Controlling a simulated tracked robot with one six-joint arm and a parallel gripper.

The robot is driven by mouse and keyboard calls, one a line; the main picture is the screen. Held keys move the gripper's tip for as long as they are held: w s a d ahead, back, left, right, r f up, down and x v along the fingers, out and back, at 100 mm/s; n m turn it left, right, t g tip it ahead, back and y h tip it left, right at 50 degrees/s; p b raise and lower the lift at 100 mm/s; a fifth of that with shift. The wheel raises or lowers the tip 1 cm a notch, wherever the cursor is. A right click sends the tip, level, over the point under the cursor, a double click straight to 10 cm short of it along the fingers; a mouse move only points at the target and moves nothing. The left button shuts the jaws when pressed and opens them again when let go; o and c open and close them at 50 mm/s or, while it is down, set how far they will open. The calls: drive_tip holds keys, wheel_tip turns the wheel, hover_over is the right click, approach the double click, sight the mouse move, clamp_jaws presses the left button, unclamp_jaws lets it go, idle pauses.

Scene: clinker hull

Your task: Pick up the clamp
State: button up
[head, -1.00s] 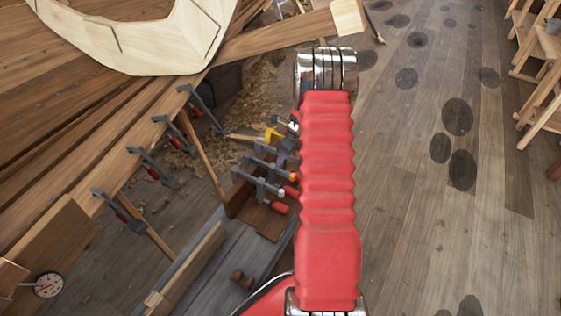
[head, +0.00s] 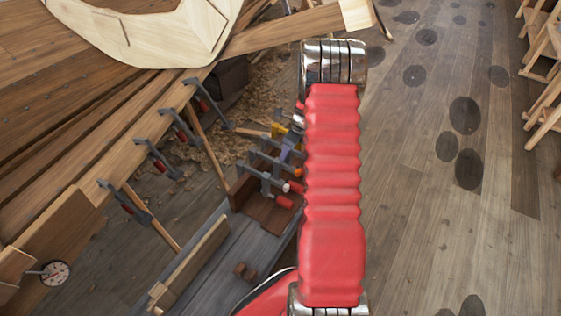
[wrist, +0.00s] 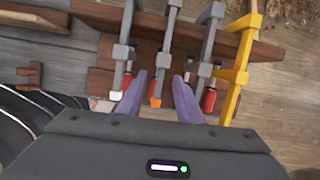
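A row of clamps hangs in a brown wooden rack (wrist: 125,20): three grey ones and a yellow one (wrist: 241,60). The middle grey clamp (wrist: 167,45) has an orange-tipped bar and a red handle. My gripper (wrist: 162,75) is open, with purple fingers either side of this clamp's bar; I cannot tell if they touch it. The left grey clamp (wrist: 122,52) has a white tip and stands left of the fingers. The right grey clamp (wrist: 210,42) stands right of them. In the head view the clamps (head: 268,181) are partly hidden by my red arm.
More clamps (head: 158,158) grip the hull plank at left. A pale curved timber (head: 150,40) and a beam lie above. The plank floor at right (head: 420,220) is open.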

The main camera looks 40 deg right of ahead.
drive_tip(key=s+a+r+n, duration=0.2)
drive_tip(key=a+r+n, duration=0.5)
drive_tip(key=a+r, duration=0.5)
drive_tip(key=s+a+r+n, duration=0.1)
drive_tip(key=a+r+n, duration=0.8)
drive_tip(key=r, duration=0.5)
drive_tip(key=s+a+r+n+t, duration=0.1)
drive_tip(key=s+a+r+n, duration=0.3)
drive_tip(key=s+a+n, duration=0.3)
drive_tip(key=s+a+r+n+t+h, duration=0.1)
drive_tip(key=s+a+r+n, duration=0.4)
drive_tip(key=s, duration=0.9)
drive_tip(key=a+n, duration=0.3)
drive_tip(key=shift+s+a+r, duration=0.15)
drive_tip(key=shift+s+a, duration=0.05)
drive_tip(key=shift+s, duration=0.15)
drive_tip(key=shift+s, duration=0.1)
